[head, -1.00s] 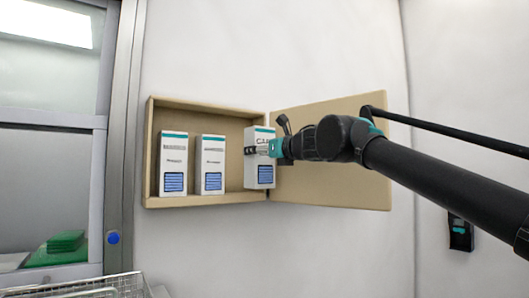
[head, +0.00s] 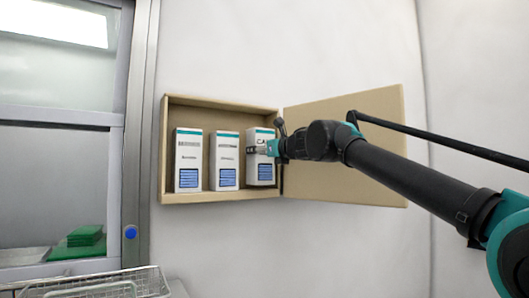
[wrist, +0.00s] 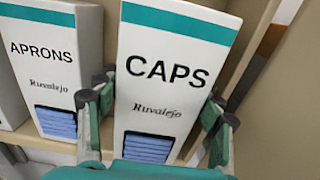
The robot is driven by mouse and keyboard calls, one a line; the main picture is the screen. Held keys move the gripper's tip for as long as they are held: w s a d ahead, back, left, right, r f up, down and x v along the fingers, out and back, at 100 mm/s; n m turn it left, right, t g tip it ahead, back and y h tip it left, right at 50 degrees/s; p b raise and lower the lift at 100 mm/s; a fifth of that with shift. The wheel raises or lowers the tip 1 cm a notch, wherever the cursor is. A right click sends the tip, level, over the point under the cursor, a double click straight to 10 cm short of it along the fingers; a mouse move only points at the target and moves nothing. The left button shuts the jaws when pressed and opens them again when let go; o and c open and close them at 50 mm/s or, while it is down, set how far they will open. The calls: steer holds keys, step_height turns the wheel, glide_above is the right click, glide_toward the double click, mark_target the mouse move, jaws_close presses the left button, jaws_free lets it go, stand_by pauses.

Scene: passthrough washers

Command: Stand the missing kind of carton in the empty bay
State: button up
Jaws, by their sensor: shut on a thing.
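My gripper (wrist: 158,118) is shut on a white carton marked CAPS (wrist: 172,50), with a teal top band and a picture of folded blue items. In the head view the CAPS carton (head: 263,172) is upright in the right part of the open wall cabinet (head: 222,103), near its right side. In the wrist view it looks slightly tilted. A carton marked APRONS (wrist: 55,55) stands to its left; it is the middle carton (head: 224,152) in the head view. Another similar carton (head: 188,160) stands at the far left. The CAPS carton's base is hidden in the wrist view.
The cabinet's tan door (head: 375,180) hangs open to the right, behind my arm. A wire basket (head: 100,284) is at the lower left. A window with green folded items (head: 86,237) behind it is at the left.

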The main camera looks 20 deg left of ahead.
steer(key=shift+w+a+f, duration=0.35)
steer(key=shift+w+a, duration=0.25)
steer(key=shift+a, duration=0.05)
steer(key=shift+w+a+f, duration=0.3)
steer(key=shift+w+a, duration=0.25)
steer(key=shift+a, duration=0.1)
steer(key=o, duration=1.5)
steer(key=shift+s+d, duration=0.1)
steer(key=v, duration=1.1)
steer(key=shift+s+d, duration=0.2)
steer(key=shift+s, duration=0.1)
